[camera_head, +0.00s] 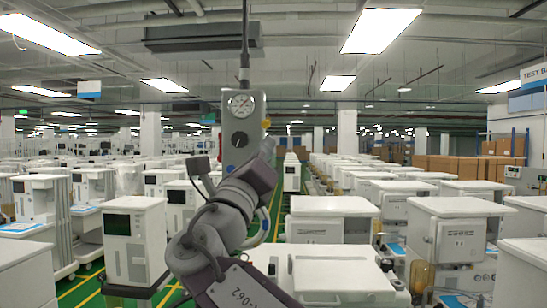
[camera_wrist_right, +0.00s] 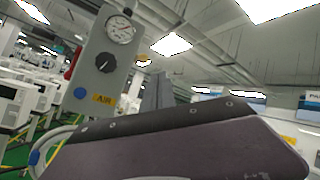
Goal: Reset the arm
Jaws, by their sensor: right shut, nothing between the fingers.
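My right arm rises from the bottom middle of the head view, bent at the elbow. Its gripper (camera_head: 267,150) is beside the lower right of a hanging grey gas panel, seen from behind, so its fingers show poorly. In the right wrist view the grey fingers (camera_wrist_right: 158,93) stand together, shut and empty, right of the panel. The panel (camera_head: 241,120) has a round gauge (camera_head: 241,104) and a black knob (camera_head: 239,140). In the wrist view the panel (camera_wrist_right: 100,82) also shows a yellow AIR label (camera_wrist_right: 103,98). My left gripper is not in view.
White carts stand in rows on both sides, one with a dark screen (camera_head: 131,225) at left. A white-topped cart (camera_head: 340,268) is right of my arm. A pole (camera_head: 245,45) holds the panel from above. Brown boxes (camera_head: 465,166) are stacked at back right.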

